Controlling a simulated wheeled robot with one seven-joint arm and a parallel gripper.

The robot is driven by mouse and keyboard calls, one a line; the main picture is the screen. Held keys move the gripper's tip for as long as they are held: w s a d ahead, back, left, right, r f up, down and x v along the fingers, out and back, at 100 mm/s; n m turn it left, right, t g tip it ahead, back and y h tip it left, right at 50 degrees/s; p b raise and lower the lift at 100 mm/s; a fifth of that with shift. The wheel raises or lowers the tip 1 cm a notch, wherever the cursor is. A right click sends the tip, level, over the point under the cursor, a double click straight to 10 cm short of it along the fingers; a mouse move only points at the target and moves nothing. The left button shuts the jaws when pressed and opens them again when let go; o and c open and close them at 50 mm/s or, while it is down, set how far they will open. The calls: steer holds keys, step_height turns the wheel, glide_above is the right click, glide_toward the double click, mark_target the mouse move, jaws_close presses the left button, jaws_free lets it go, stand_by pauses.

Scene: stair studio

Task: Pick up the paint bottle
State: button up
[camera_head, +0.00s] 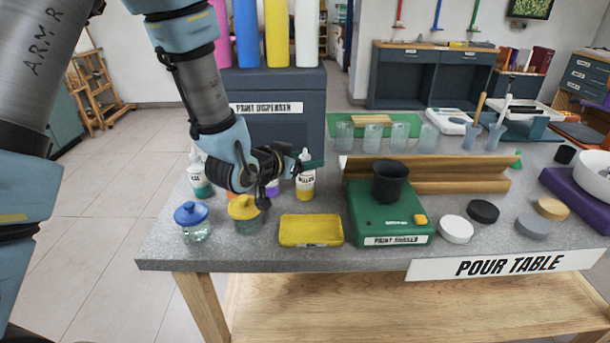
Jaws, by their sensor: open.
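Several small paint bottles stand at the back left of the pour table. A white-capped yellow-labelled paint bottle (306,186) is upright just right of my gripper (291,184). A teal-labelled bottle (200,180) stands to the left of it. A purple bottle (272,189) and an orange one (232,195) are mostly hidden behind my gripper and arm. My gripper is open, with one dark finger pointing down and the other reaching right across the upper part of the yellow bottle in the picture. I cannot tell whether it touches any bottle. Nothing shows held in it.
A blue-lidded jar (192,226) and a yellow-lidded jar (245,219) stand near the front left. A yellow tray (311,231) lies right of them. A green scale (370,222) bears a black cup (389,182). A dark paint dispenser (290,130) stands behind.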

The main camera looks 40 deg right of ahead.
steer(key=shift+d+f, duration=0.15)
steer(key=shift+d, duration=0.05)
steer(key=shift+c, duration=0.3)
jaws_close()
stand_by(1.0)
